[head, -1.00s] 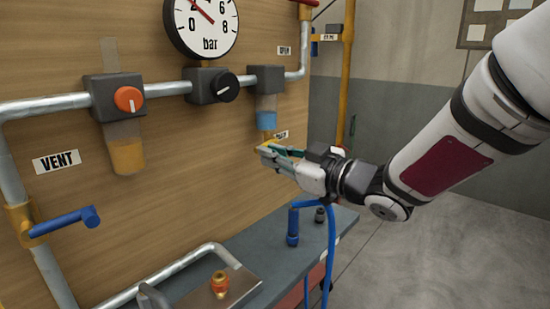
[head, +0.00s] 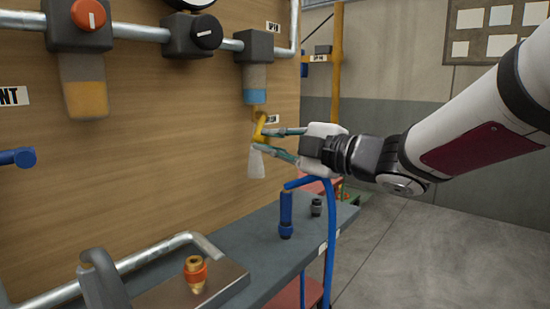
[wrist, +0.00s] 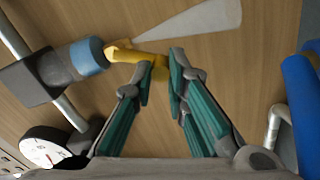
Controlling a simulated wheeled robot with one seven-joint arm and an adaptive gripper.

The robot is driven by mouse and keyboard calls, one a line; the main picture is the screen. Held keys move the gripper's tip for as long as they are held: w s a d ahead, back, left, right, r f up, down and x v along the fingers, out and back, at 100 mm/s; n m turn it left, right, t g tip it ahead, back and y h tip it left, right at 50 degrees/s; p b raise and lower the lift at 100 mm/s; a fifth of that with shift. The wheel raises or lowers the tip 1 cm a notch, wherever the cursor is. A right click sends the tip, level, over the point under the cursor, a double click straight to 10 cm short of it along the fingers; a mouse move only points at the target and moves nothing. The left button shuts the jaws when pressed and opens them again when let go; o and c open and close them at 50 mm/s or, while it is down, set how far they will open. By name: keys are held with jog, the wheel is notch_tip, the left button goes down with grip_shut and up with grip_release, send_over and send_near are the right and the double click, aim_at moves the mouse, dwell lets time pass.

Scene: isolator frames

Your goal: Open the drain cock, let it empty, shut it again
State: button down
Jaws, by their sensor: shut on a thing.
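The yellow drain cock (head: 259,130) hangs below a clear bowl (head: 256,76) with blue liquid (head: 255,97) in its lower part. A pale translucent cone (head: 256,164) spreads down from the cock, like a draining jet; it also shows in the wrist view (wrist: 200,32). My gripper (head: 264,140) reaches in from the right, its two green-sided fingers either side of the cock's yellow lever (wrist: 140,57). In the wrist view the fingertips (wrist: 162,66) close on the lever's end. The lever's end is partly hidden between them.
A bench (head: 245,245) stands below, bearing a blue upright fitting (head: 286,215) with a blue hose (head: 331,240), a small dark fitting (head: 316,207) and a brass-orange fitting (head: 195,274). An orange knob (head: 89,14) and black knob (head: 207,30) sit left along the pipe. Floor at right is clear.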

jog(key=shift+w+d+f+n+b, duration=0.2)
jog(key=shift+w+d+n+b, duration=0.1)
jog(key=shift+n+b, duration=0.65)
jog(key=shift+w+d+f+n+b, duration=0.2)
jog(key=shift+w+n+b, duration=0.15)
jog(key=shift+n+b, duration=0.65)
jog(key=shift+w+d+f+n+b, duration=0.15)
jog(key=shift+w+d+n+b, duration=0.15)
jog(key=shift+n+b, duration=0.65)
jog(key=c, duration=1.6)
grip_release()
jog(key=shift+w, duration=0.1)
jog(key=shift+o, duration=0.2)
jog(key=shift+r, duration=0.1)
